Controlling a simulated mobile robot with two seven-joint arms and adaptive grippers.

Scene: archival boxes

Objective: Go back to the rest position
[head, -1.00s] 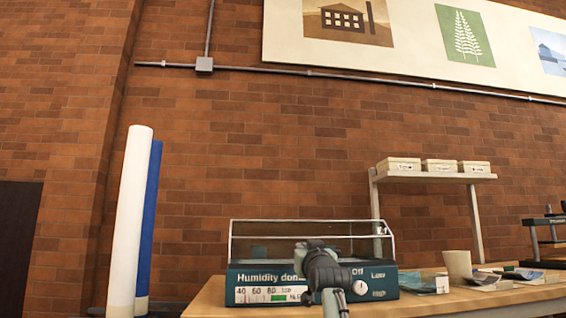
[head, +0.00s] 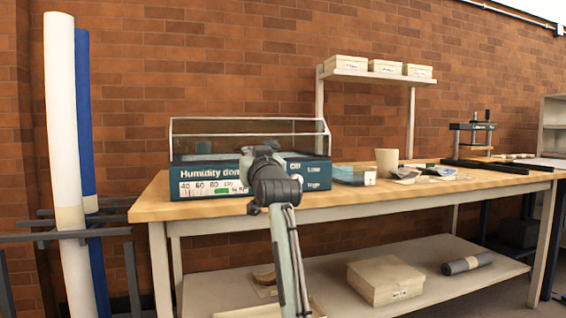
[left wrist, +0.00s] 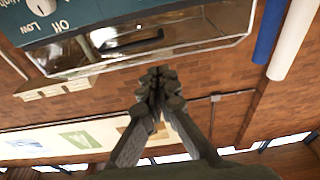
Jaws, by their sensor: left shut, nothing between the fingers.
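My left gripper (head: 262,153) shows in the head view, raised in front of the humidity dome (head: 215,181), whose lettered front panel it partly covers. In the left wrist view the fingers of my left gripper (left wrist: 158,78) are together, with nothing between them. The humidity dome (left wrist: 75,22) fills the top left of that view, with its clear cover just beyond the fingertips. I cannot tell whether the gripper touches it. My right gripper is not in view.
The dome stands on a wooden workbench (head: 150,208). A cup (head: 387,161), papers and a press (head: 473,133) stand to its right. White boxes sit on a raised shelf (head: 378,77). A lower shelf holds a box (head: 385,279) and a grey roll (head: 467,263). A white roll (head: 62,120) stands at left.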

